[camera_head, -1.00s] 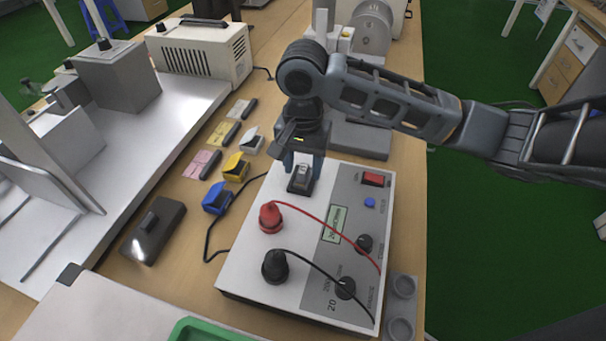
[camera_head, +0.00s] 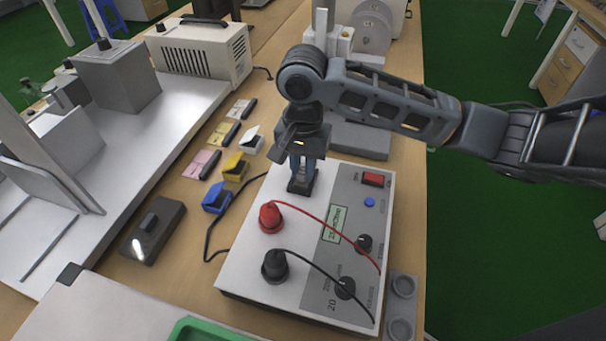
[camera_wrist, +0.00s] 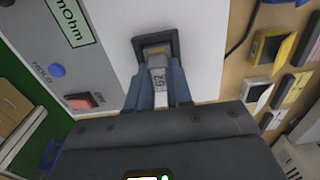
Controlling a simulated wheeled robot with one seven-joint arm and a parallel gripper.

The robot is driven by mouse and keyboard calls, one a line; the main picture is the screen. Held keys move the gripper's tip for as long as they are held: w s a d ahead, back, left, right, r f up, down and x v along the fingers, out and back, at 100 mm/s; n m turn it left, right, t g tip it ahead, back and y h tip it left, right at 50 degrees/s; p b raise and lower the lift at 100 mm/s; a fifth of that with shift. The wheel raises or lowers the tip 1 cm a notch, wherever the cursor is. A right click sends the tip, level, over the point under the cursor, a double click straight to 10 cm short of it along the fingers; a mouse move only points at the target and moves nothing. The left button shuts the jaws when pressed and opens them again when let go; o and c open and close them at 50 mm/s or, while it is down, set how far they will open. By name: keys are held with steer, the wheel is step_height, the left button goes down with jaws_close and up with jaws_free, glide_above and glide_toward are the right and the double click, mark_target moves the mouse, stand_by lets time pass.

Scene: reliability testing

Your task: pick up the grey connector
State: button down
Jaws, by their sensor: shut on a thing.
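The grey connector (camera_wrist: 158,74) sits in a dark square base (camera_wrist: 153,46) on the white top of the meter box. In the wrist view it shows a label that looks like "G2". My gripper (camera_wrist: 158,90) is shut on the connector, with one blue-grey finger on each side of it. In the head view, my gripper (camera_head: 302,172) points down at the back left part of the meter box (camera_head: 245,262). There its fingers hide most of the connector, and the dark base (camera_head: 300,187) shows just below them.
A red plug (camera_head: 270,216) and a black plug (camera_head: 275,265) with cables stand in front on the box. Yellow (camera_head: 235,168), blue (camera_head: 215,198) and white (camera_head: 252,141) holders lie to the left. A dark device (camera_head: 152,230) lies farther left.

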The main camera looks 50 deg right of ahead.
mark_target(303, 168)
steer(key=shift+r, duration=0.1)
steer(key=shift+r, duration=0.55)
step_height(303, 168, up, 3)
steer(key=shift+f, duration=0.2)
steer(key=s+d+r, duration=0.6)
steer(key=d+r, duration=0.1)
steer(key=d, duration=0.2)
steer(key=shift+s+d, duration=0.25)
steer(key=shift+s, duration=0.15)
steer(key=shift+w, duration=0.1)
